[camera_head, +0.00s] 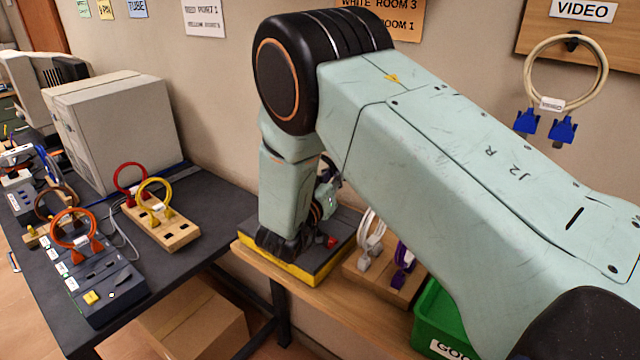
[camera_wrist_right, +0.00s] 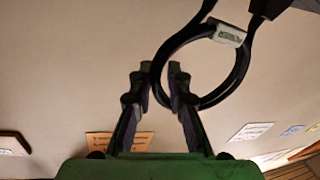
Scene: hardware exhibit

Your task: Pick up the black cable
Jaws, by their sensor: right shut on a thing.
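The black cable (camera_wrist_right: 243,70) is a loop with a white label tag (camera_wrist_right: 229,36), seen in the right wrist view. My right gripper (camera_wrist_right: 162,80) is shut on the left side of the loop, which passes between its fingers. Two dark ends of the cable run up to the top right of that view, where they are cut off. In the head view my right arm fills the middle and right and hides most of the gripper and cable. My left gripper is in neither view.
A grey and yellow box (camera_head: 340,235) stands on the wooden shelf below my arm, beside white (camera_head: 370,235) and purple (camera_head: 402,262) cables and a green bin (camera_head: 428,305). A dark table at left holds a red cable (camera_head: 130,180), a yellow cable (camera_head: 157,187) and an orange cable (camera_head: 70,228).

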